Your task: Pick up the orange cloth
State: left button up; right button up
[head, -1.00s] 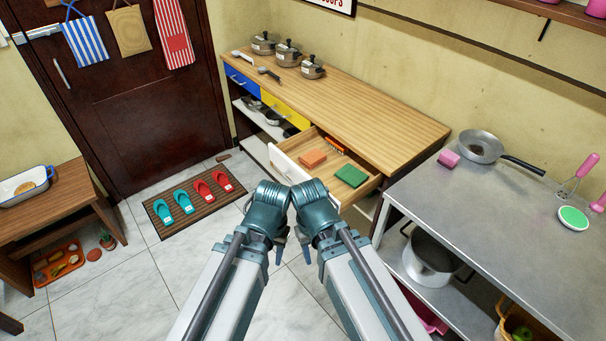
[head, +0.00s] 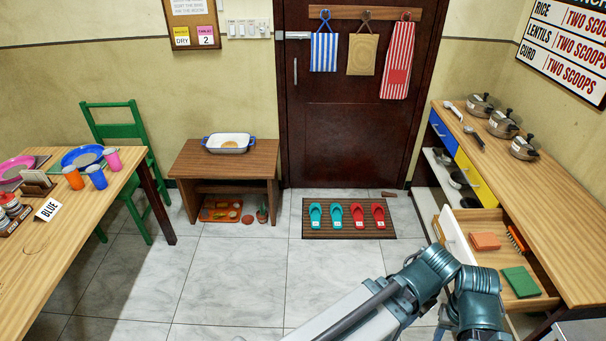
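The orange cloth (head: 485,241) looks like a small folded orange block. It lies flat in an open drawer (head: 455,236) with a white front, at the right of the head view. A green folded cloth (head: 520,282) lies nearer in the same drawer, apart from it. My two arms come in at the lower right, and their teal joints are beside the drawer's near left side. Neither gripper's fingertips can be made out, and nothing of mine touches the orange cloth.
A wooden counter (head: 560,215) with several steel pots stands above the drawer. Slippers lie on a striped mat (head: 311,230) before the dark door (head: 352,120). A low table (head: 262,160) holds a tray. A dining table (head: 105,205) stands left. The middle tiled floor is clear.

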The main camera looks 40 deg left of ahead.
aim_at(480, 241)
jog(key=u, duration=2.6)
jog(key=z, duration=2.8)
jog(key=i+j+z, duration=0.1)
jog(key=z, duration=0.6)
jog(key=i+j+z, duration=0.15)
jog(key=j+z, duration=0.2)
jog(key=j, duration=0.3)
jog(key=j+z, duration=0.35)
jog(key=j, duration=0.25)
